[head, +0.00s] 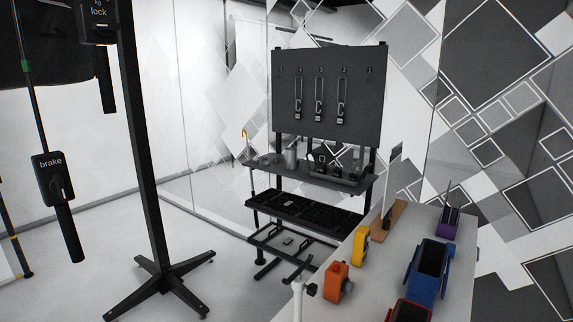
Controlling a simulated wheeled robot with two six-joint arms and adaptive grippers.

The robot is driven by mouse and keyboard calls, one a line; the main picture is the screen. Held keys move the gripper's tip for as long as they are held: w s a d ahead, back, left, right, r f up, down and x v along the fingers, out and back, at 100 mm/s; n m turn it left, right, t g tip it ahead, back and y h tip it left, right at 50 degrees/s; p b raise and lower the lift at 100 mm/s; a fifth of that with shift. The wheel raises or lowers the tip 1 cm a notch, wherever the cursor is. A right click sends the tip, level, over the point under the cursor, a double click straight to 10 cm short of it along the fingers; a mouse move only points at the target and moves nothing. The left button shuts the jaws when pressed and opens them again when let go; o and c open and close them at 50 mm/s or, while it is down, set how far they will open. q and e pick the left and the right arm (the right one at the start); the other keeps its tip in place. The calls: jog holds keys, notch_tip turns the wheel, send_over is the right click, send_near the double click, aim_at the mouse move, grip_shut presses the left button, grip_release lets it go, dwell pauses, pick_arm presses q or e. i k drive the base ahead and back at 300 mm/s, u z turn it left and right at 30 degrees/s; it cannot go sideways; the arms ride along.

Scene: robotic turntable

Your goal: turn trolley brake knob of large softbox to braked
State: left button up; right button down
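A small black box with a white "brake" label (50,172) is at the left of the head view. Its dark round knob (64,189) is low on its front, and a thick black bar (70,235) extends down below it. The box sits at the lower end of a thin black rod with a green band (25,66). A large dark shape (22,62) at the upper left, cut off by the frame, may be the softbox. The knob's setting is too small to tell. Neither of my grippers is in view.
A black stand with a cross-shaped foot (163,283) carries a "lock" box (97,32). A black workbench (330,178) stands behind. A white table (385,255) at the right holds orange, yellow, blue, red and purple items. Floor between stand and bench is clear.

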aim_at(58, 184)
jog(key=z, duration=1.75)
jog(key=k, duration=0.75)
jog(key=u, duration=1.15)
